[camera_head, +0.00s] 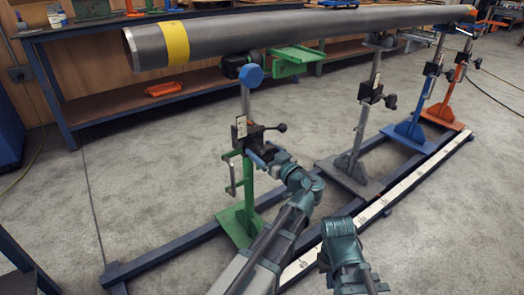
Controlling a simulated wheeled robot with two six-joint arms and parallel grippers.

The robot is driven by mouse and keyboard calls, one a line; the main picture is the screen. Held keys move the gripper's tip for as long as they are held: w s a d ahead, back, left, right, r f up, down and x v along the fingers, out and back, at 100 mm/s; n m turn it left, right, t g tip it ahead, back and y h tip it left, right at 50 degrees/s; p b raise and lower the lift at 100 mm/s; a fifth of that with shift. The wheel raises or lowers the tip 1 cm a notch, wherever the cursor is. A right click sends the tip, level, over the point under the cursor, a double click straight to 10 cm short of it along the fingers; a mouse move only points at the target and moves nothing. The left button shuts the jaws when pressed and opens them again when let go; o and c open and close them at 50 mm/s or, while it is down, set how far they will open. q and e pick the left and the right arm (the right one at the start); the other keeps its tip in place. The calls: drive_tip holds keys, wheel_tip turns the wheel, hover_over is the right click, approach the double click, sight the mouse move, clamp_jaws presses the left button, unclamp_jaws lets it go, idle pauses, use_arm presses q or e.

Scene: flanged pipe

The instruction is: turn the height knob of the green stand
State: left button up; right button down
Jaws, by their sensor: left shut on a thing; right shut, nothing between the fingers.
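The green stand has a green base plate (240,224), an upright post and a black clamp block (247,136) with a black ball-ended lever (280,127) on its right. My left gripper (259,154) reaches up to the front of the clamp block, just below the lever. It is shut on the height knob, which its fingers mostly hide. My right gripper (338,232) is low in front, right of the stand and apart from it. It is shut and empty; its fingertips are hard to make out.
A grey stand (365,120), a blue stand (411,131) and an orange stand (446,112) stand to the right on a blue floor frame (165,256). A workbench (100,108) is behind.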

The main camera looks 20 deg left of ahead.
use_arm(q)
drive_tip(key=shift+c, duration=0.9)
drive_tip(key=shift+m, duration=0.4)
drive_tip(key=m, duration=1.5)
drive_tip(key=shift+m, duration=2.9)
drive_tip(key=shift+f, duration=0.1)
